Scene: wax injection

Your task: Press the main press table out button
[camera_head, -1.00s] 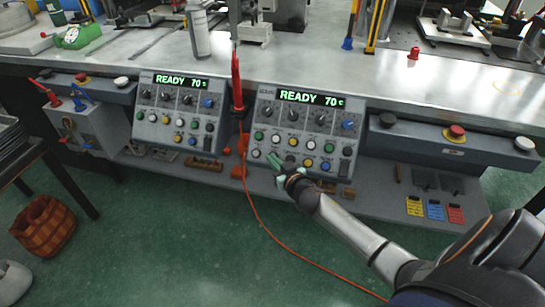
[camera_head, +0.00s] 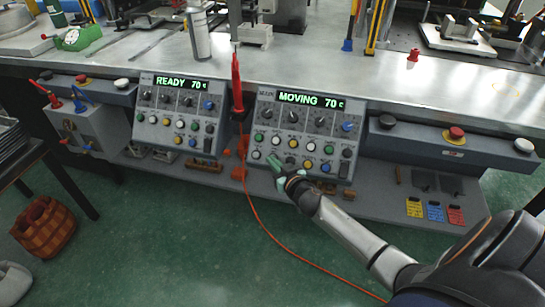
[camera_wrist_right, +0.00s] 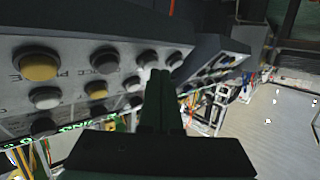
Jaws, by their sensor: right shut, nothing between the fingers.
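The right-hand control panel (camera_head: 304,130) stands at the table's front edge, and its display (camera_head: 311,100) reads "MOVING 70 c". It carries rows of coloured buttons and knobs. My right gripper (camera_head: 272,160) is shut and empty at the lower left of this panel, by the bottom row of buttons. In the right wrist view the shut fingers (camera_wrist_right: 160,90) point at the panel face, close to the end of a button row. Whether the fingertips touch a button I cannot tell. My left gripper is not in view.
A second panel (camera_head: 177,115) on the left reads "READY 70 c". A red screwdriver-like tool (camera_head: 237,85) hangs between the panels, with an orange cable (camera_head: 252,205) running to the floor. A red button (camera_head: 456,133) sits on the right-hand box. A woven basket (camera_head: 44,226) stands on the floor.

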